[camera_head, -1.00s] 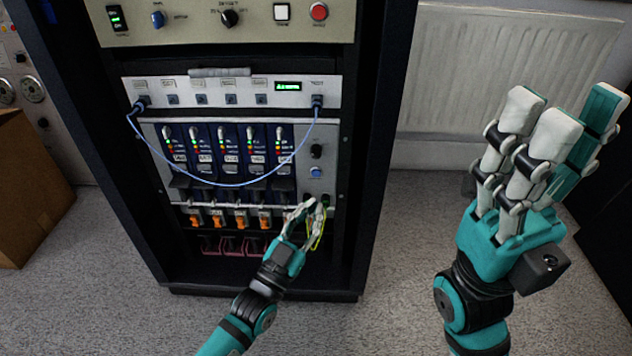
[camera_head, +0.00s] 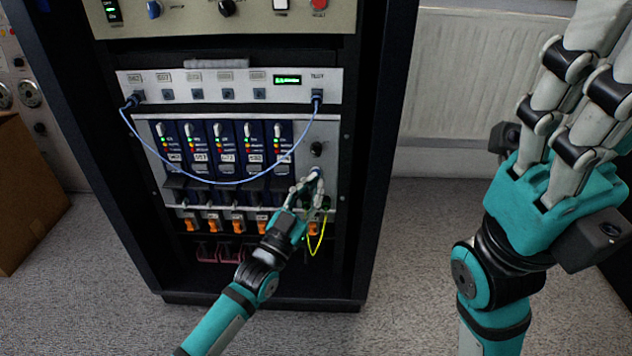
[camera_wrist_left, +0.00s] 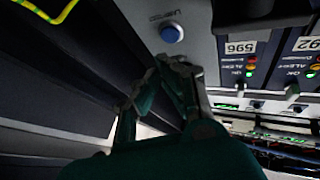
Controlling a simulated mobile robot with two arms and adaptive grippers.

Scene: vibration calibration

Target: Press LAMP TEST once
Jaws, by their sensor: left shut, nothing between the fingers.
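The blue button (camera_wrist_left: 172,33) shows in the left wrist view on a grey panel, with a small label beside it that is too blurred to read. My left gripper (camera_head: 315,178) is shut and empty, its fingertips in front of the panel's right part, over the button's place in the head view. In the left wrist view its fingertips (camera_wrist_left: 170,66) lie just below the button in the picture. I see a small gap there and cannot tell any contact. My right gripper (camera_head: 592,75) is raised at the right with its fingers extended, empty, the tips cut off.
A black knob (camera_head: 317,149) sits above the fingertips. A blue cable (camera_head: 235,184) hangs across the row of modules at left. A yellow-green wire (camera_head: 318,243) loops under the gripper. Orange switches (camera_head: 213,225) line the lower row. A cardboard box (camera_head: 25,190) stands at left.

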